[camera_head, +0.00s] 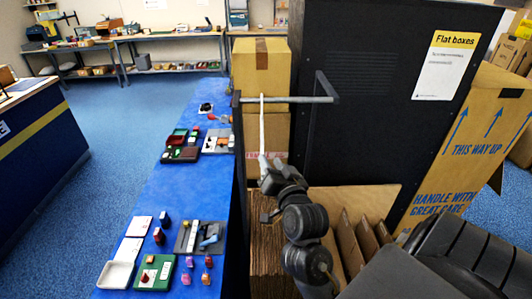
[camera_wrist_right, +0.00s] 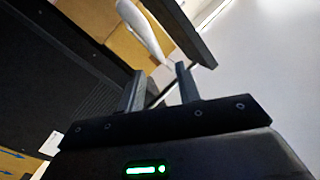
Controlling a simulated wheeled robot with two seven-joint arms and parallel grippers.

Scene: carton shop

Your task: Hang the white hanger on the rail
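The white hanger (camera_head: 262,132) is seen nearly edge-on in the head view, as a thin upright strip. Its top crosses the grey rail (camera_head: 300,99); whether the hook bears on the rail is too small to tell. My right gripper (camera_head: 266,181) is at the hanger's lower end. In the right wrist view, the gripper's fingers (camera_wrist_right: 162,84) are apart with a clear gap. The white hanger (camera_wrist_right: 145,30) shows just beyond the fingertips, and I see nothing clamped between them. My left gripper is not in view.
Dark posts (camera_head: 318,105) carry the rail. A blue table (camera_head: 150,200) with small goods lies left of it. Stacked cartons (camera_head: 262,68) stand behind, and a tall black cabinet (camera_head: 390,70) is right. Flat cardboard (camera_head: 355,195) leans below. Blue floor lies open at left.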

